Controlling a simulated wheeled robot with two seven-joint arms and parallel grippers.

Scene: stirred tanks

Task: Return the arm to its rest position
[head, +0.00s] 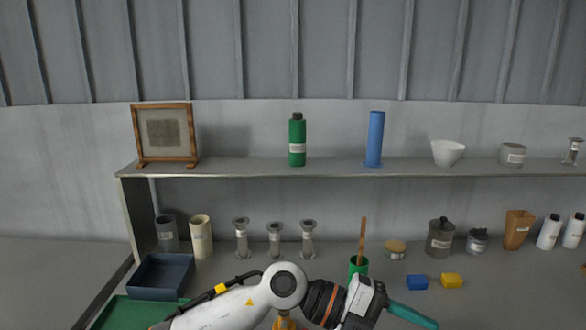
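My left arm comes in from the lower left and reaches across the bottom middle. Its gripper (408,315) is at the lower right of the arm, pointing right and down, with a teal finger-like part showing. It is seen from the side, so whether it is open or shut, or holds anything, cannot be told. It is in front of the bench, below the blue and yellow blocks. My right gripper is not in view.
A green cup (358,267) with a wooden stick stands close behind the wrist. A blue block (416,282) and a yellow block (452,280) lie right of it. A dark tray (160,277) and green tray (138,313) are left. A shelf (350,172) spans the back.

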